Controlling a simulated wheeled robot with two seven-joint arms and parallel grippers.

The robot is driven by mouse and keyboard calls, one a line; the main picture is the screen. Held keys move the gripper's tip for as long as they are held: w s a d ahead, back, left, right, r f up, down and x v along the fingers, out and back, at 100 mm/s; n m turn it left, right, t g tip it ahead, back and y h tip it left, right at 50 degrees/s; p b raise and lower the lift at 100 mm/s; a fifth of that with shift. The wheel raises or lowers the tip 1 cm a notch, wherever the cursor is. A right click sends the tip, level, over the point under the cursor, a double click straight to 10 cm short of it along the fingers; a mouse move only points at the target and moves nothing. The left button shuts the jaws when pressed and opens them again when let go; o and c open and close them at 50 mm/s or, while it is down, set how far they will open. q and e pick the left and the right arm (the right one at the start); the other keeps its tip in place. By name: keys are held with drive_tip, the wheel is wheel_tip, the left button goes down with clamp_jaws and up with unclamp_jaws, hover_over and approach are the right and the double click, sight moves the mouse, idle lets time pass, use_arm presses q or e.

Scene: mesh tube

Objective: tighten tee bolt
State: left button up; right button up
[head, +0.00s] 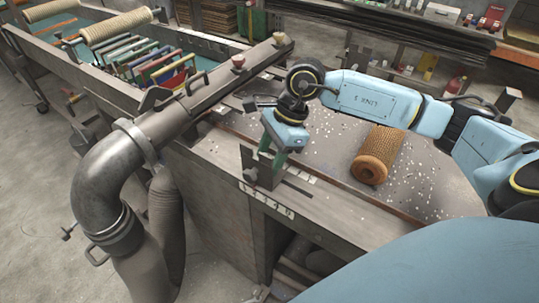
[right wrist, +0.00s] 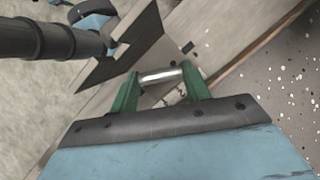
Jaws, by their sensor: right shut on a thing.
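My right gripper (head: 267,166) reaches down from the blue arm to the front edge of the steel table, beside an upright grey metal plate (head: 250,163). In the right wrist view its two green fingers (right wrist: 160,88) stand apart with a short silver bar (right wrist: 161,76) across between them. The bar looks like the handle of the tee bolt, and the gripper is shut on it. The bolt's shank and thread are hidden. In the head view the fingers hide the bar. My left gripper is not in view.
A numbered scale (head: 266,201) runs along the table's front edge. A tan mesh roll (head: 381,153) lies on the speckled table top (head: 330,140) to the right. A large metal pipe elbow (head: 103,180) stands at the left, by a bin of colored frames (head: 150,62).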

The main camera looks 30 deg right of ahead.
drive_tip(key=shift+r, duration=0.1)
drive_tip(key=o, duration=1)
